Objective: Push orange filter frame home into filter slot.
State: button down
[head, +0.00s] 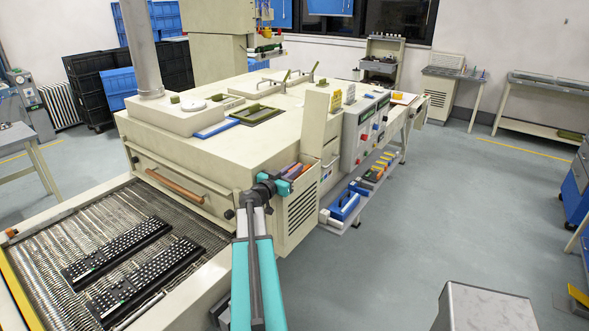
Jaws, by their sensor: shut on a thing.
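A small piece of the orange filter frame (291,169) shows at the top of the cream box on the near right corner of the big machine. My gripper (296,175) is at that box, shut on the orange frame. My wrist and the box wall hide most of the fingers and the frame. The filter slot is not clearly visible; the frame is at the box opening, and I cannot tell how deep it sits.
The cream machine (200,160) fills the middle, with a brown handle (172,187) on its front. A low shelf with blue bins (344,206) stands right of the box. The floor at right is mostly clear.

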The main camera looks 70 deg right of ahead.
jog(key=shift+f+b, duration=0.45)
jog(key=shift+f, duration=1)
jog(key=c, duration=1.7)
grip_release()
notch_tip(320, 180, up, 4)
jog(key=p, duration=0.5)
jog(key=shift+r, duration=1)
jog(key=shift+a, duration=0.1)
jog(key=shift+b+v, duration=2.2)
jog(key=shift+v, duration=4.65)
